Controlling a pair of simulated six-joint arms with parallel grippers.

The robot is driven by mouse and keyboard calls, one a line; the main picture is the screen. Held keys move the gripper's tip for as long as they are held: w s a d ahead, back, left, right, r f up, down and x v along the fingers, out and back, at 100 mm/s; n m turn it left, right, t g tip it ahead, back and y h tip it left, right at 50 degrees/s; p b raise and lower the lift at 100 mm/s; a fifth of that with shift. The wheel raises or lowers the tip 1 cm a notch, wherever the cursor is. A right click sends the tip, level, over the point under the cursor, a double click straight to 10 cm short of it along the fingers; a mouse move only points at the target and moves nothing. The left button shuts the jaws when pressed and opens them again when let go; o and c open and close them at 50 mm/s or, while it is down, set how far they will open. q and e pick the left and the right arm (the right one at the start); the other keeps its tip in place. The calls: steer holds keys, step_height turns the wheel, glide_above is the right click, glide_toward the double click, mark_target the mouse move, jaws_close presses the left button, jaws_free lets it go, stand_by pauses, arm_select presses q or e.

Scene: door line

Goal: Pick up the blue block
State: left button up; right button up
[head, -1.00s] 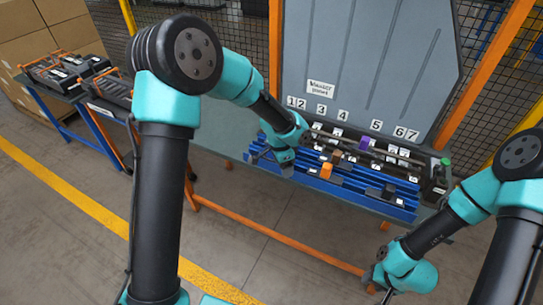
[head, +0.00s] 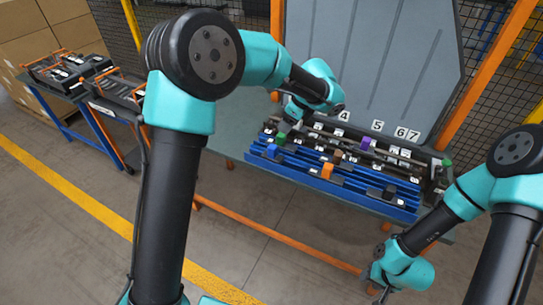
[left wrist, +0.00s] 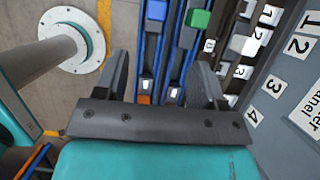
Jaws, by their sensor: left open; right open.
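The blue block (head: 271,150) sits at the left end of the blue slotted rack (head: 400,212). In the left wrist view the blue block (left wrist: 157,10) shows at the top edge, beyond my open fingers. My left gripper (left wrist: 162,75) is open and empty, above the rack and apart from the block. In the head view my left gripper (head: 285,108) is partly hidden by its own wrist, up and behind the blue block. My right gripper (head: 376,291) is low at the front right, away from the rack, with its fingers small in view.
A green block (head: 280,138) stands close behind the blue one. An orange block (head: 327,171), a purple block (head: 366,144) and a dark block (head: 389,191) stand farther right. A grey panel (head: 385,60) rises behind the numbered row. Black trays (head: 68,72) stand on a side table.

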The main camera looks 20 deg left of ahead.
mark_target(272, 147)
arm_select(q)
steer(key=x, duration=1.1)
steer(key=shift+f, duration=0.4)
steer(key=shift+a, duration=0.1)
steer(key=shift+x, duration=2.55)
steer(key=shift+s, duration=0.15)
steer(key=shift+c, duration=0.3)
steer(key=c, duration=1)
steer(key=shift+r, duration=0.1)
step_height(272, 147, up, 10)
steer(key=shift+f, duration=0.1)
